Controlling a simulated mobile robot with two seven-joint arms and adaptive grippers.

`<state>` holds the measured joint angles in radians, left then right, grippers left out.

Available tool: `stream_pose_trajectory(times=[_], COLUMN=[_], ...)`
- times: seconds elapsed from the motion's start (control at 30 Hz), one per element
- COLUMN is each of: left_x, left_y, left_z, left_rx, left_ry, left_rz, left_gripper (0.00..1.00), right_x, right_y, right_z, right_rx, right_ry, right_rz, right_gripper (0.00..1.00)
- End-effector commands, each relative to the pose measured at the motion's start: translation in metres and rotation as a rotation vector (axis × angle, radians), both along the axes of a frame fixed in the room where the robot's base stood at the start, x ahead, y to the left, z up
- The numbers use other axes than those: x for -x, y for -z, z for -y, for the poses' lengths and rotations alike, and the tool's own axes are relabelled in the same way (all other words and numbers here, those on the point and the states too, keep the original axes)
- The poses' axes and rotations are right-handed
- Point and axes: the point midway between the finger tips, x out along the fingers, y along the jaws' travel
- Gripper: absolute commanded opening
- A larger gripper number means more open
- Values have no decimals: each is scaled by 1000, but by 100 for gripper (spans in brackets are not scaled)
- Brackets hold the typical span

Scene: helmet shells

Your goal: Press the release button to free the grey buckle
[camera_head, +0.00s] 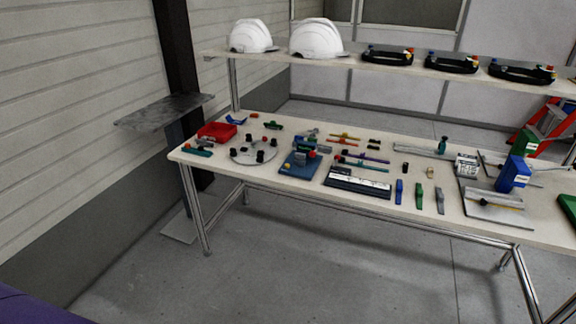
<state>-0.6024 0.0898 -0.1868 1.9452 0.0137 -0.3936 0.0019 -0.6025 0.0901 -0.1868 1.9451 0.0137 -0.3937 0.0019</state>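A workbench (330,205) stands across the middle of the view, some way off. A blue fixture (290,168) with small red parts stands on it left of centre. A small grey piece (308,141) lies just behind the fixture; I cannot tell whether it is the grey buckle. No release button can be told apart at this size. A flat grey strip (440,200) lies near the front edge, right of a green strip (419,196) and a blue strip (399,191). Neither of my grippers is in view.
A shelf above the bench holds white helmets (316,40) and black rings (388,56). A red tray (217,131) and a round plate (243,156) are at the bench's left. A metal side shelf (164,112) juts out there. The floor (300,275) in front is clear.

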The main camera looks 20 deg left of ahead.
Motion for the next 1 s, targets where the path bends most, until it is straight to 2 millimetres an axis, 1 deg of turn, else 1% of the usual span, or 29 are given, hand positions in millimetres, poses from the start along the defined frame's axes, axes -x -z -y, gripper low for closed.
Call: stream_pose_trajectory(times=[0.27,0.37,0.5,0.57,0.6,1.0], left_x=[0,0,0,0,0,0], left_y=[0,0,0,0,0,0], left_z=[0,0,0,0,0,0], left_rx=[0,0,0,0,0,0], left_ry=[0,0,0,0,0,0], left_rz=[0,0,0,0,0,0], left_gripper=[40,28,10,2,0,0], right_x=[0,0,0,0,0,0], right_y=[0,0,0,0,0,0], right_z=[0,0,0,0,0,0], right_rx=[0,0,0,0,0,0], right_ry=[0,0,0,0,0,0], right_rz=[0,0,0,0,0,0], right_gripper=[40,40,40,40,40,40])
